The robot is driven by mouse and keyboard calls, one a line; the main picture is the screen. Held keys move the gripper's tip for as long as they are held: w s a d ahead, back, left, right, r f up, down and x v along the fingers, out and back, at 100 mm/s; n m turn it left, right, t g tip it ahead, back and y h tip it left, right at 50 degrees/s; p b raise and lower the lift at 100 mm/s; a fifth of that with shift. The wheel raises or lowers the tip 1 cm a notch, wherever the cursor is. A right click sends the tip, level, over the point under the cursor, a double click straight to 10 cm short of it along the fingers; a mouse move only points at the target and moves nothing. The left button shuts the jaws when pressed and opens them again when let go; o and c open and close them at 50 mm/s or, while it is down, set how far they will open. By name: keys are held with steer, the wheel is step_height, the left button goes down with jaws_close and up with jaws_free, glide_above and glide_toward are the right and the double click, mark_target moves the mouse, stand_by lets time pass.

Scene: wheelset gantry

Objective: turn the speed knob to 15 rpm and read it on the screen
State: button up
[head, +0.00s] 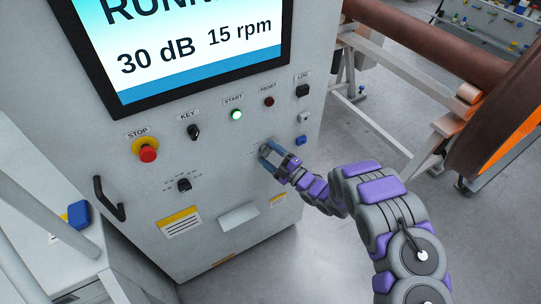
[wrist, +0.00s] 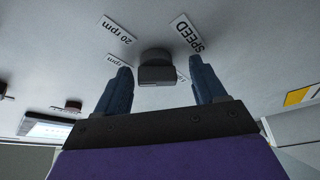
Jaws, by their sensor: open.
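The screen (head: 195,45) on the grey cabinet shows "30 dB" and "15 rpm", with a cut-off word starting "RUNN" above. The dark speed knob (wrist: 155,62) shows in the wrist view beside the "SPEED" label (wrist: 187,34) and the "20 rpm" label (wrist: 118,30). Another label ending in "rpm" is partly hidden by the left finger, and one more is partly hidden beside the knob. My gripper (head: 268,156) is open at the panel. In the wrist view its two blue fingers (wrist: 160,78) stand either side of the knob, with gaps visible. In the head view the gripper hides the knob.
The panel also carries a red stop button (head: 148,153), a key switch (head: 194,132), a lit green start button (head: 236,115), a reset button (head: 269,101) and another knob (head: 184,185). A black handle (head: 109,200) sticks out at left. A brown wheelset (head: 490,110) stands at right.

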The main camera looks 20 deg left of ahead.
steer(key=shift+d, duration=0.1)
steer(key=v, duration=1.7)
steer(key=shift+d+f, duration=0.1)
steer(key=shift+f, duration=0.05)
steer(key=shift+c, duration=0.5)
